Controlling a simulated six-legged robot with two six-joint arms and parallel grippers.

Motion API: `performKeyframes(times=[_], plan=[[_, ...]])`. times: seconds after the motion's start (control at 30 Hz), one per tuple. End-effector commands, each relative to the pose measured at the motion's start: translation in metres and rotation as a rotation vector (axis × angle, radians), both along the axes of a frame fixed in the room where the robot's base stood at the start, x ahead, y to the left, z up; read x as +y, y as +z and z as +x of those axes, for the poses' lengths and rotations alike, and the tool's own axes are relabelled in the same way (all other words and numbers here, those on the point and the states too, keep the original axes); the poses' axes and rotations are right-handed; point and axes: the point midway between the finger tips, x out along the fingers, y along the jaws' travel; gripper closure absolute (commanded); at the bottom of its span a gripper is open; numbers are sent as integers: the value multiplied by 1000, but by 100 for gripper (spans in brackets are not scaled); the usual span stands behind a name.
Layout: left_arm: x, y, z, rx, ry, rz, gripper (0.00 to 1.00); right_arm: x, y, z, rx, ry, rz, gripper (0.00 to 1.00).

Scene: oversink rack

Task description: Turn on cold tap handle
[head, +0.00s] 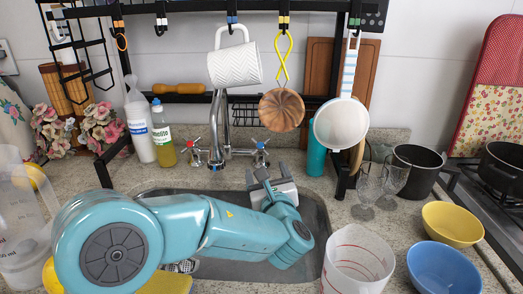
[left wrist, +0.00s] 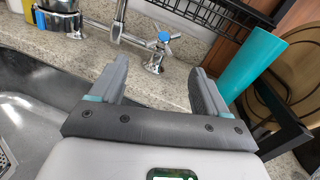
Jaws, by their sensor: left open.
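The cold tap handle (head: 261,146) is a small cross handle with a blue cap, right of the faucet (head: 217,130) behind the sink. A matching handle with red (head: 193,147) stands left of the faucet. My left gripper (head: 266,173) is open and empty over the back of the sink, just in front of the blue handle. In the left wrist view the blue-capped handle (left wrist: 163,38) is ahead, between and beyond the two open fingers (left wrist: 158,72). I see no contact. My right gripper is not in view.
A measuring cup (head: 357,260) is at front right.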

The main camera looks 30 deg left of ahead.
Motion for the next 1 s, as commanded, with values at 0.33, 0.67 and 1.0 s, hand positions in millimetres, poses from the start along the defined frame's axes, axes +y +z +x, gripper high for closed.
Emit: performKeyframes(times=[0.33, 0.67, 1.0], plan=[[55, 0, 61, 1, 3, 0, 24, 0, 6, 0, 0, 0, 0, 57], [76, 0, 86, -1, 1, 1, 24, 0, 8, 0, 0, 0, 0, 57], [76, 0, 87, 0, 0, 0, 57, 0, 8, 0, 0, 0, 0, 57]])
